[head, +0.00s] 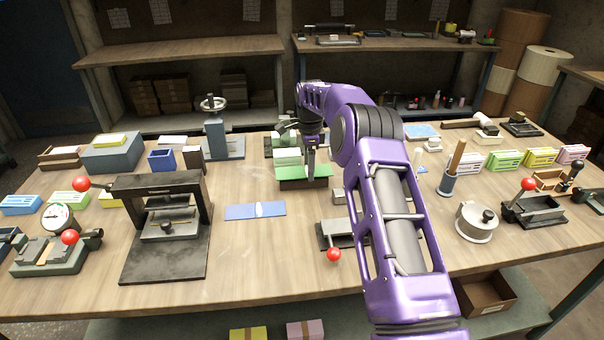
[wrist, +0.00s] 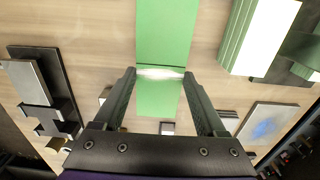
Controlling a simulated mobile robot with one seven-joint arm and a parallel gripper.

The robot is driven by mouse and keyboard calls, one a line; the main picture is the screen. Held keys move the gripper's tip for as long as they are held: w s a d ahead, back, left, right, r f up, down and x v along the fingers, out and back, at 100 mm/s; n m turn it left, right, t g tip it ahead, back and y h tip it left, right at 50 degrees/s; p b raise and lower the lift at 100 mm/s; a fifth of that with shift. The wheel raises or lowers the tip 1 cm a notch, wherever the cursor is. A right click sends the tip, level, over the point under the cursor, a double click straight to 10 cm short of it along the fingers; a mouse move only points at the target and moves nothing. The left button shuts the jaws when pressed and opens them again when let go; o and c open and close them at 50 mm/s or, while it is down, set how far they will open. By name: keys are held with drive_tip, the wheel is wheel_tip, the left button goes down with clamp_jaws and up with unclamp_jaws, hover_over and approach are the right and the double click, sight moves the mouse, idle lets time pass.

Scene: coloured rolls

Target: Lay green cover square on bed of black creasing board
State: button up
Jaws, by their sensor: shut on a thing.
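My gripper (wrist: 160,73) is shut on the green cover (wrist: 165,30), its fingers at the two long edges near the middle. A pale shiny band crosses the cover between the fingertips. In the head view, my gripper (head: 310,172) and the green cover (head: 292,172) are near the table's middle, with a dark strip below the cover's front edge. A low black board with a grey plate (head: 338,228) and a red-knobbed lever lies in front and to the right, partly behind my arm. It looks like the creasing board, but I cannot be sure. No cover lies on its visible part.
A blue cover (head: 255,211) lies flat to the front left. A green-and-white stack (head: 288,157) stands close behind my gripper. A large black press (head: 165,230) stands at left, a grey pot (head: 476,222) at right.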

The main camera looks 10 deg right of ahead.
drive_tip(key=shift+r, duration=2.15)
